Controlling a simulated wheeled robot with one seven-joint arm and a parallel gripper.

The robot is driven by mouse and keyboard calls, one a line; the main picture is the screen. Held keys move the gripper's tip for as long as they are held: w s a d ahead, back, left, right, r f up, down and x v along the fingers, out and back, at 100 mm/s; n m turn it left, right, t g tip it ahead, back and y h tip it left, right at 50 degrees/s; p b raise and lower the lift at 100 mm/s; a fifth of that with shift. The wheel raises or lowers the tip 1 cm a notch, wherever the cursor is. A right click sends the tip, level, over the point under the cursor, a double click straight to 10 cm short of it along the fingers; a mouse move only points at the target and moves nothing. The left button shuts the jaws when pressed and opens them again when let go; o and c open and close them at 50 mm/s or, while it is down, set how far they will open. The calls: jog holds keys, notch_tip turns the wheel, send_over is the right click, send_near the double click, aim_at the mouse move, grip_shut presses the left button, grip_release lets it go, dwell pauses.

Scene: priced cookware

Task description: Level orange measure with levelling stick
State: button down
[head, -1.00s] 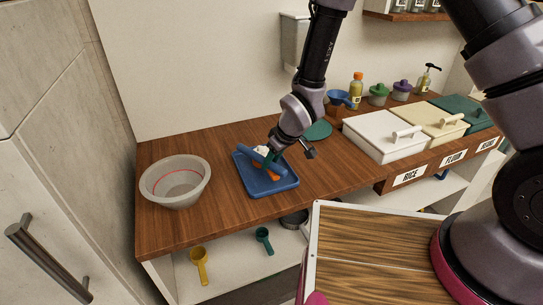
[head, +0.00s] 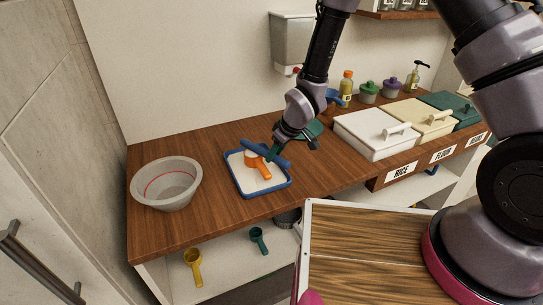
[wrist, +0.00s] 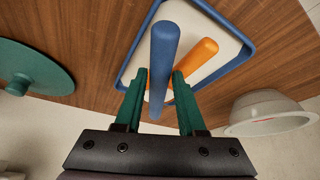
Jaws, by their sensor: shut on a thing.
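The orange measure (head: 263,172) sits in the blue-rimmed tray (head: 233,184), its handle pointing toward the tray's front. Its cup is partly hidden; whether its contents are level cannot be told. The blue levelling stick (head: 279,160) lies across and above the tray's back part, by the measure's cup. My gripper (head: 271,156) is shut on the stick. In the wrist view, my green fingers (wrist: 160,92) flank the blue stick (wrist: 163,55), with the orange handle (wrist: 196,58) beside it and the tray's rim (wrist: 240,58) behind. White covers the tray's floor.
A grey bowl (head: 165,184) stands left of the tray. A green lid (head: 309,129) lies behind my gripper. White, cream and green lidded bins (head: 372,135) line the right.

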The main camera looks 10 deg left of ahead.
jog(key=shift+w+d+r, duration=0.1)
jog(key=shift+w+d, duration=0.5)
jog(key=shift+w, duration=0.35)
jog(key=shift+w+d, duration=0.6)
jog(key=shift+w, duration=0.35)
jog(key=shift+r, duration=2.15)
jog(key=w+d+r+m+h, duration=0.1)
jog(key=d+m, duration=0.3)
jog(key=d, duration=0.8)
jog(key=w+d+r+m+t+h, duration=0.1)
jog(key=w+d+m, duration=0.2)
jog(key=d, duration=0.9)
jog(key=w+d+r+m+t+h, duration=0.1)
jog(key=d+m, duration=0.3)
jog(key=d, duration=0.8)
jog(key=shift+w+r+m+h, duration=0.15)
jog(key=shift+w+m+h, duration=0.15)
jog(key=shift+w+h, duration=0.45)
jog(key=shift+w, duration=0.15)
